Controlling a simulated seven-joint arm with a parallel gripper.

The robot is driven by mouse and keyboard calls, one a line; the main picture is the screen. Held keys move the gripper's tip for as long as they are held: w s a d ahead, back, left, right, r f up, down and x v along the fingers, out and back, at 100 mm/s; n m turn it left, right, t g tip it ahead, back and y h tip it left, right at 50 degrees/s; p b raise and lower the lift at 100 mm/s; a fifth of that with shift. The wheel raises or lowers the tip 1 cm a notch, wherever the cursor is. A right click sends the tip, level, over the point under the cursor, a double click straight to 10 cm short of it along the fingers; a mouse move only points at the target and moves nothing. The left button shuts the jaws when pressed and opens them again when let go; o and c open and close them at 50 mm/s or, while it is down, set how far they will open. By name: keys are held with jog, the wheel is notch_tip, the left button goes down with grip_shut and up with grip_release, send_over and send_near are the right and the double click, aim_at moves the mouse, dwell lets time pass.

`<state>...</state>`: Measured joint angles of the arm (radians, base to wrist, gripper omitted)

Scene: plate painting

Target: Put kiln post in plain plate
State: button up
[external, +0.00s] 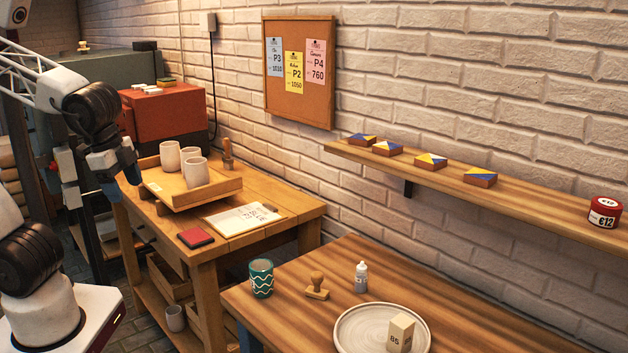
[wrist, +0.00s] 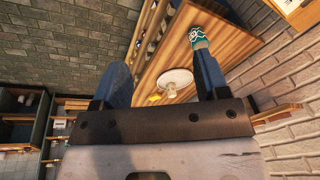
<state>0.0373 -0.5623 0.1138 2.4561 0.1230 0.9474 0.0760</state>
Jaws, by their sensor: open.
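A pale beige block marked "85" (external: 399,335), which looks like the kiln post, stands upright at the front of the right table. It appears to stand inside the rim of the plain white plate (external: 352,318); the frame's bottom edge cuts off the plate's near side. In the wrist view the plate (wrist: 174,78) and the small block (wrist: 193,89) show far off between my fingers. My gripper (external: 118,182) is open and empty, at the left by the tray table, well away from the plate.
A teal patterned cup (external: 261,278), a wooden stamp (external: 317,288) and a small bottle (external: 361,277) stand behind the plate. A tray (external: 215,187) with cups is on the left table beside a red box (external: 165,113). A wall shelf (external: 520,203) overhangs the right table.

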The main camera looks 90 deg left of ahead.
jog(key=shift+n+h, duration=0.6)
jog(key=shift+n, duration=0.3)
jog(key=s, duration=0.2)
jog(key=s+d, duration=0.1)
jog(key=s, duration=0.1)
jog(key=shift+s+f, duration=0.1)
jog(key=shift+f, duration=0.1)
